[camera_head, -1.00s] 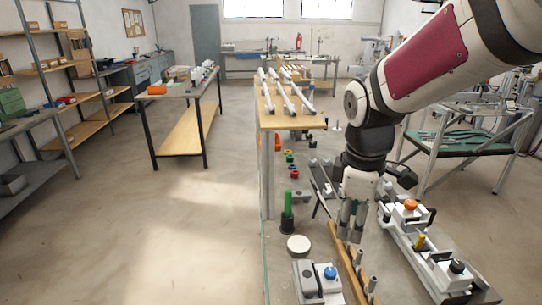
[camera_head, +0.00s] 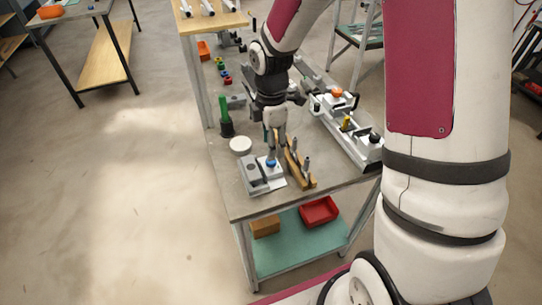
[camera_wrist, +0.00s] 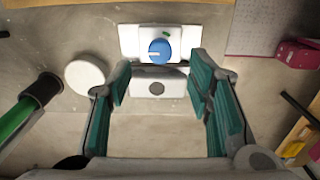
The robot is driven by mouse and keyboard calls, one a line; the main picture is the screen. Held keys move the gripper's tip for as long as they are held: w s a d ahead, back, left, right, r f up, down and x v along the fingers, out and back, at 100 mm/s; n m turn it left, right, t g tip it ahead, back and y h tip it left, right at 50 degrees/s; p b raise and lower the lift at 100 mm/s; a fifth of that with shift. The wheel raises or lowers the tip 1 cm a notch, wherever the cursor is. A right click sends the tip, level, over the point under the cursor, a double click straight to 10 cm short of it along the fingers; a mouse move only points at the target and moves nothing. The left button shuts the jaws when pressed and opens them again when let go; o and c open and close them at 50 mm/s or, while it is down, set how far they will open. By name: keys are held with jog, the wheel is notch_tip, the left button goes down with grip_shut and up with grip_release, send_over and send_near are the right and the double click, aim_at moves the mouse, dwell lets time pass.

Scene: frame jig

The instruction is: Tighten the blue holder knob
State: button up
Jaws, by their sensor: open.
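The blue holder knob (camera_wrist: 159,51) is round with a pale mark across it. It sits on a white and grey holder block (camera_wrist: 130,38) on the bench, straight ahead of my gripper in the wrist view. In the head view the knob (camera_head: 271,162) shows on the block (camera_head: 255,180) at the bench's near end. My gripper (camera_wrist: 163,80) is open and empty, its green-padded fingers spread on either side below the knob in the wrist view. In the head view my gripper (camera_head: 276,152) hangs close over the knob. Whether it touches anything there I cannot tell.
A white disc (camera_head: 240,145) and a green-handled tool (camera_head: 225,115) stand left of the block. A wooden rack (camera_head: 295,165) with upright pins is close on the right. A rail fixture (camera_head: 345,130) with orange, yellow and black knobs lies farther right. A red bin (camera_head: 319,211) is on the lower shelf.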

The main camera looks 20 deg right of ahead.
aim_at(271, 163)
notch_tip(271, 163, down, 6)
jog(key=shift+r, duration=0.1)
dwell(0.4)
grip_shut()
